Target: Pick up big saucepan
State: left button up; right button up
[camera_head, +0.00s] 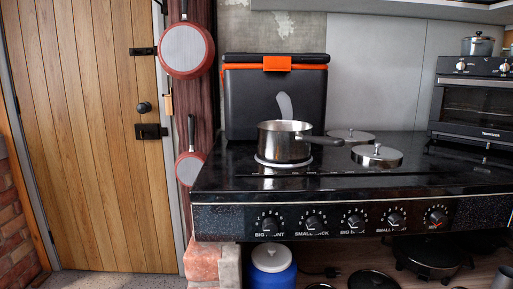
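A steel saucepan (284,146) stands upright on the left side of the black cooktop (230,178). Its long handle points right, and a pale utensil end (285,105) shows above its rim. Its inside is mostly hidden. No other saucepan of this shape stands on the cooktop to compare sizes. Neither of my grippers shows in the head view.
Two round steel lids or covers (377,156) lie right of the saucepan. A black box with orange trim (245,98) stands behind it. A toaster oven (475,100) is at the right. Red pans (186,50) hang at the left beside a wooden door (85,150).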

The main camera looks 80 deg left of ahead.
aim_at(286, 139)
jog(key=u, duration=2.75)
jog(key=l, duration=0.1)
